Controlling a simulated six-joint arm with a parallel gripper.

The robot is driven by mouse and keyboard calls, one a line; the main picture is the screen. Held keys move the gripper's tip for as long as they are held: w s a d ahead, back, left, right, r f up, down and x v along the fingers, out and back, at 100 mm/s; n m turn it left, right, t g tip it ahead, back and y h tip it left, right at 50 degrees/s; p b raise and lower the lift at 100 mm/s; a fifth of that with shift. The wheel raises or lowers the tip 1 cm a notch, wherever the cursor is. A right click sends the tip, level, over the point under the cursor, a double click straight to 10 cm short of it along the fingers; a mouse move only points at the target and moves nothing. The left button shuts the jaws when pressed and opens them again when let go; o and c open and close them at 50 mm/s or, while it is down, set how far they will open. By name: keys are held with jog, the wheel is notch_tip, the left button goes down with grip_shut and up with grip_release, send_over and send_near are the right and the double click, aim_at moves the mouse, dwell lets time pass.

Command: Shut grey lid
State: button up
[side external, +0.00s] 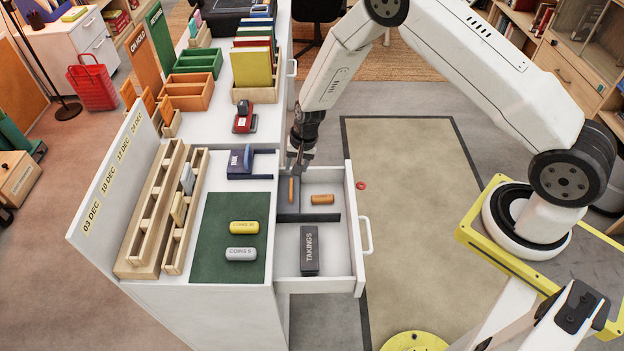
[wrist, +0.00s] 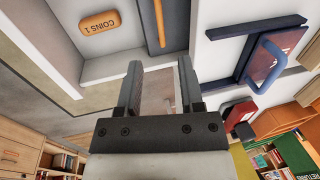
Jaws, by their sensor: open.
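My gripper (side external: 299,162) is open and empty, above the far end of an open white drawer (side external: 348,232). It also shows in the wrist view (wrist: 160,78), with nothing between its fingers. I cannot pick out a grey lid with certainty. A dark grey box marked TAKINGS (side external: 309,250) lies in the near part of the drawer, its top facing up. It is out of sight in the wrist view. Dark grey dividers (side external: 295,217) split the drawer.
A dark blue block with a blue handle (wrist: 272,55) sits in a dark frame on the counter, left of my gripper. Yellow and grey coin rolls (side external: 243,240) lie on a green mat (side external: 215,265).

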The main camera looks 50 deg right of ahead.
aim_at(291, 188)
jog(key=shift+w+f, duration=0.1)
jog(key=shift+f, duration=0.15)
jog(key=shift+f, duration=0.15)
jog(key=shift+w+a+f, duration=0.15)
jog(key=shift+a+f, duration=0.05)
jog(key=shift+f, duration=1)
jog(key=shift+w+a+f, duration=0.15)
jog(key=shift+w+f, duration=0.05)
jog(key=shift+f, duration=1.05)
jog(key=shift+w+a+f, duration=0.15)
jog(key=shift+a+f, duration=0.05)
jog(key=shift+f, duration=1)
grip_shut()
